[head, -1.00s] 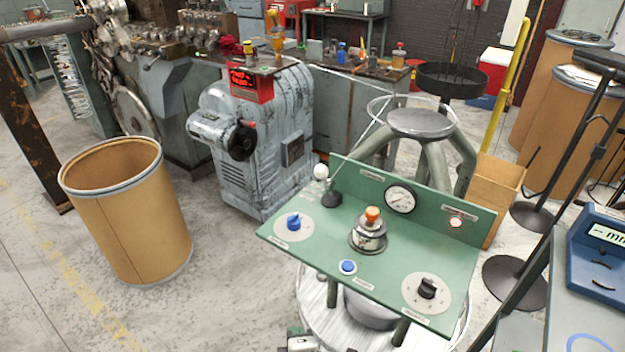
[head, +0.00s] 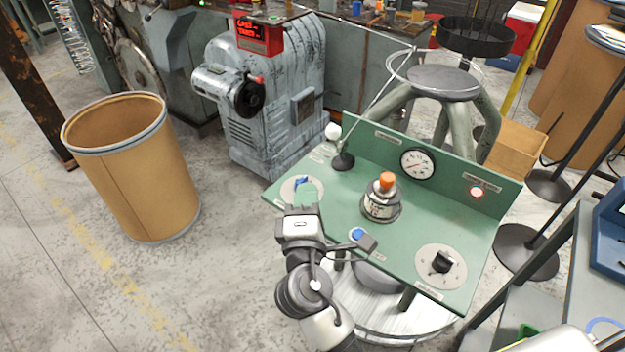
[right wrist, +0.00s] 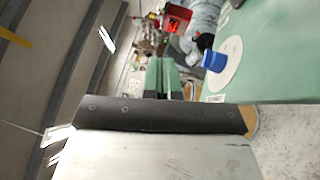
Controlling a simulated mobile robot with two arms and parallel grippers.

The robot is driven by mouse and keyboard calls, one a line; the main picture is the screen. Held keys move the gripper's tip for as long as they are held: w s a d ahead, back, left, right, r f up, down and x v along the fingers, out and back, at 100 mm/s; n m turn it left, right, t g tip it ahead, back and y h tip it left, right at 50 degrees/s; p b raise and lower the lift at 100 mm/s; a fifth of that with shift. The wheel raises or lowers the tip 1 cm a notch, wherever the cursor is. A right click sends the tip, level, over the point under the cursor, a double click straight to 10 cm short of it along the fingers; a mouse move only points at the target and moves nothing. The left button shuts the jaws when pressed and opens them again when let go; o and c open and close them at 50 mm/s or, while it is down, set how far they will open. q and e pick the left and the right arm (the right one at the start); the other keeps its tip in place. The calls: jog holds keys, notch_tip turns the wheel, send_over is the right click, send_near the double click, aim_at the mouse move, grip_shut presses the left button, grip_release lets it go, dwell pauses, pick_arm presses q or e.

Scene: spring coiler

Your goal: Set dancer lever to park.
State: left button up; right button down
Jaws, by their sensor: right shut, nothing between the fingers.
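The lever with a white ball knob (head: 333,131) and a black boot (head: 343,161) stands at the back left of the green panel (head: 340,215). It leans slightly left in the head view. My right gripper (head: 306,192) is at the panel's front left edge, apart from the lever and nearer the camera. Its green fingers are shut and empty; they also show in the right wrist view (right wrist: 163,76). A blue knob (head: 299,181) is partly hidden behind the fingers; it also shows in the right wrist view (right wrist: 215,60). I cannot make out the lever there. My left gripper is not in view.
On the panel are an orange-topped regulator (head: 382,200), a gauge (head: 417,163), a black selector (head: 442,262) and a blue button (head: 357,234). A grey machine (head: 270,120) with a red display (head: 259,37) stands behind. A brown drum (head: 135,170) stands left.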

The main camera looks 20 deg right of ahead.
jog(key=w+d+r+p, duration=0.2)
jog(key=w+d, duration=0.3)
jog(key=w, duration=0.4)
jog(key=shift+w+d+r+p, duration=0.15)
jog(key=shift+d+r+p, duration=0.2)
jog(key=shift+p, duration=0.3)
jog(key=shift+d, duration=0.1)
jog(key=w+d+r+g+p, duration=0.1)
jog(key=p, duration=0.3)
jog(key=w+d+r+m+g+p, duration=0.1)
jog(key=p, duration=0.4)
jog(key=w+d+r+m+g+p, duration=0.1)
jog(key=r+p, duration=0.1)
jog(key=p, duration=0.2)
jog(key=shift+d+r+g+y, duration=0.1)
jog(key=shift+d+g+y, duration=0.2)
jog(key=shift+d+y, duration=0.1)
jog(key=w+d+m+g+p, duration=0.1)
jog(key=w+d+p, duration=0.2)
jog(key=d, duration=0.3)
jog(key=shift+w+f+y, duration=0.3)
jog(key=shift+w+f, duration=0.05)
jog(key=shift+w, duration=0.35)
